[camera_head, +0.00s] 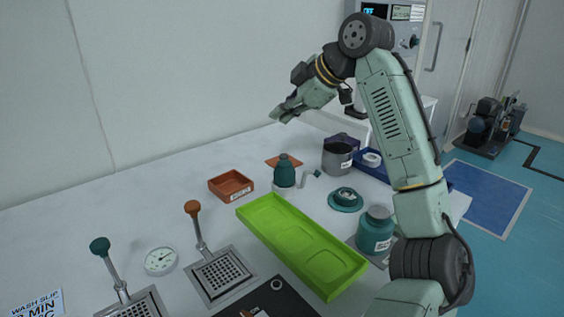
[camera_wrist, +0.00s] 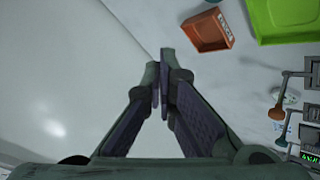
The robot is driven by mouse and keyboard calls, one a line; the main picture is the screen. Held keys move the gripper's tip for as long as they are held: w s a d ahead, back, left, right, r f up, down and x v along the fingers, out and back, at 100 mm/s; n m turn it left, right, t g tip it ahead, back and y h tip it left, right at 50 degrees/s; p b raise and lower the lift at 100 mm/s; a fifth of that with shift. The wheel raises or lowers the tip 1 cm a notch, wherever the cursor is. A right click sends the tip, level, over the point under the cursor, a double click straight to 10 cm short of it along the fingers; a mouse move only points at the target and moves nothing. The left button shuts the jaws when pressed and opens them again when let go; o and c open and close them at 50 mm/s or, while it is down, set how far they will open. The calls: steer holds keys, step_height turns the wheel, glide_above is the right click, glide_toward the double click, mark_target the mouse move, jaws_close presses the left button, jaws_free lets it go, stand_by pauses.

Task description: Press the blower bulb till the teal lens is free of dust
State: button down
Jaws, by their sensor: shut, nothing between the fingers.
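A teal bulb (camera_head: 285,171), which looks like the blower bulb, stands upright on a pale base with a small spout at its right. A round teal piece (camera_head: 345,199) with a grey centre lies to its right and looks like the teal lens; any dust is too small to tell. My gripper (camera_head: 283,113) is shut and empty, held high above the table's back, above and apart from the bulb. In the wrist view my gripper (camera_wrist: 160,78) shows its fingertips together with nothing between them. Neither the bulb nor the lens is clear in the wrist view.
A green tray (camera_head: 258,214) lies mid-table, with an orange-brown bin (camera_head: 231,185) behind it. The bin also shows in the wrist view (camera_wrist: 206,28). A teal jar (camera_head: 376,230) and grey pot (camera_head: 337,158) stand at right. Two levers with grates (camera_head: 220,276) stand front left.

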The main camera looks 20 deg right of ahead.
mark_target(283, 165)
step_height(283, 165, down, 9)
steer(key=b, duration=0.7)
steer(key=shift+w, duration=0.1)
stand_by(1.2)
steer(key=shift+f, duration=0.35)
steer(key=shift+f, duration=0.1)
stand_by(0.3)
